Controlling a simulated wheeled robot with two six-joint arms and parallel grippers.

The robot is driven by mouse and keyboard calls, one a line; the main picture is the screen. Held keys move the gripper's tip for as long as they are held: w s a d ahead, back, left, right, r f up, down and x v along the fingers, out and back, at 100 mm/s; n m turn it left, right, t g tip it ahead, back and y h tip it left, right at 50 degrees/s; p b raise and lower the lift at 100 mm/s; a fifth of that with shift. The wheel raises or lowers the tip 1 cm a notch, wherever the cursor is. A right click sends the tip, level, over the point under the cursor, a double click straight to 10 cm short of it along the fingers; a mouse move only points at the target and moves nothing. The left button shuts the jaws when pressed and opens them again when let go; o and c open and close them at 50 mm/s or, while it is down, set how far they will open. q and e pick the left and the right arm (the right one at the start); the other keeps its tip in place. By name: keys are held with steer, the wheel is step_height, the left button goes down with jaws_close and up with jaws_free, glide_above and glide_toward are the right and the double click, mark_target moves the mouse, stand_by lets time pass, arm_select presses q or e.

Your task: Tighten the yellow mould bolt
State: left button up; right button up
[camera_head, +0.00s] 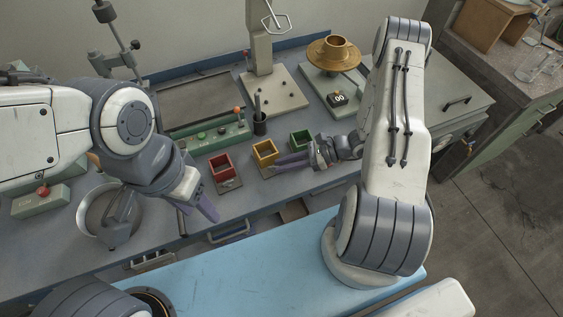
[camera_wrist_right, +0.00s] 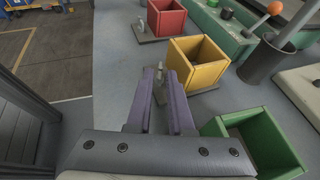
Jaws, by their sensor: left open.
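The yellow mould (camera_head: 264,152) is an open square box between the red and green moulds on the bench. In the right wrist view the yellow mould (camera_wrist_right: 208,70) stands just beyond and right of my right gripper (camera_wrist_right: 160,78). A small metal bolt (camera_wrist_right: 160,70) beside the mould shows in the narrow gap between the purple fingertips. Whether both fingers touch it I cannot tell. In the head view my right gripper (camera_head: 288,162) reaches in from the right, low in front of the mould. My left gripper (camera_head: 205,203) is open and empty at the bench's front, left of the red mould.
The red mould (camera_head: 222,168) stands left and the green mould (camera_head: 301,140) right, close to my right gripper. A dark cup (camera_head: 260,124) with rods is behind. A metal bowl (camera_head: 92,212) stands left. A brass part (camera_head: 334,53) and counter (camera_head: 338,99) are at the back right.

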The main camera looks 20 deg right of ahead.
steer(key=shift+w+a+f, duration=0.15)
steer(key=shift+a+f, duration=0.05)
steer(key=shift+a, duration=0.2)
jaws_close()
